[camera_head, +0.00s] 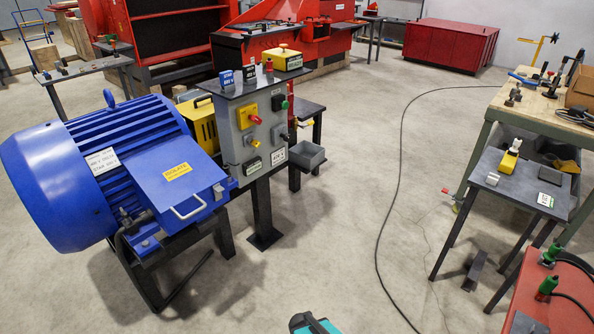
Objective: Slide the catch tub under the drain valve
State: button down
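No fingertips of my gripper are in view, and nothing is seen touching the tub.
A blue motor (60,185) and a grey control panel (250,130) on a post stand left of the tub. A small side table (515,188) and a workbench (530,110) are at the right. A black cable (378,230) crosses the otherwise open middle floor.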

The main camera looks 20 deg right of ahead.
aim_at(307, 155)
jog(key=u, duration=0.15)
jog(key=k, duration=0.7)
jog(key=z, duration=0.2)
jog(key=i, duration=0.55)
jog(key=z, duration=0.75)
jog(key=i, duration=1.65)
jog(key=u, duration=0.7)
jog(key=i, duration=0.85)
jog(key=u, duration=0.6)
